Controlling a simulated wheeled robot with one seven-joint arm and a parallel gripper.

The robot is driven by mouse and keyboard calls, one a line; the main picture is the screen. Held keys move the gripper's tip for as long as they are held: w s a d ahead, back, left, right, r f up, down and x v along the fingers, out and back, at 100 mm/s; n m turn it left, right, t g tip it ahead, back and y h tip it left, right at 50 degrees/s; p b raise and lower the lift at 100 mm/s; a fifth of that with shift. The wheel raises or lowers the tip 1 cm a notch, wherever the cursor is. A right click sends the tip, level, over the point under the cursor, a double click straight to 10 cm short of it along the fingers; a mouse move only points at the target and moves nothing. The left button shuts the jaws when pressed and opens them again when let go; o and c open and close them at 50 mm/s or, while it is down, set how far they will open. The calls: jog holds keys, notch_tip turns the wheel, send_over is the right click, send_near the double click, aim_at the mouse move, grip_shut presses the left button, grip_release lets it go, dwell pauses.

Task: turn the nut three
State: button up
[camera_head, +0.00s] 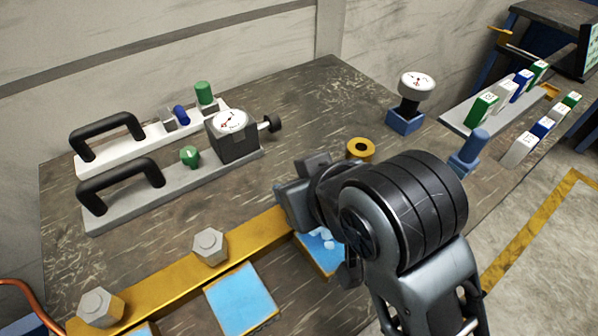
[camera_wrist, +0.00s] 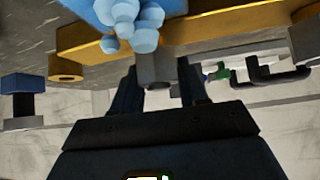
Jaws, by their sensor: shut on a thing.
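A long yellow bar (camera_head: 160,283) runs diagonally across the table, with a hex nut at the lower left (camera_head: 100,307) and a second grey hex nut (camera_head: 210,247) near its middle. My gripper (camera_head: 296,202) is over the bar farther along to the right and covers that stretch in the head view. In the wrist view a third grey nut (camera_wrist: 155,66) sits between the two dark fingers of my gripper (camera_wrist: 157,84), against the yellow bar (camera_wrist: 195,40). The fingers are shut on this nut. How far it has been turned cannot be seen.
A blue pad (camera_head: 241,298) lies in front of the bar. Light-blue rounded pieces (camera_wrist: 135,25) lie close to the held nut. A gauge block (camera_head: 235,140) and black handles (camera_head: 120,183) stand behind. A yellow ring (camera_head: 360,149) and gauge stand (camera_head: 405,120) are at right.

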jog(key=m+h+p, duration=0.2)
jog(key=p, duration=0.1)
jog(key=m+t+p, duration=0.1)
jog(key=shift+r+m+h+p, duration=0.25)
jog(key=shift+m+h+p, duration=0.15)
jog(key=shift+f+m+h+p, duration=0.15)
jog(key=shift+m+h+p, duration=0.3)
jog(key=shift+p, duration=0.2)
jog(key=shift+d+m, duration=0.1)
jog(key=shift+m, duration=0.15)
jog(key=o, duration=1)
jog(key=shift+f, duration=0.1)
jog(key=shift+c, duration=0.2)
jog(key=shift+v, duration=3.85)
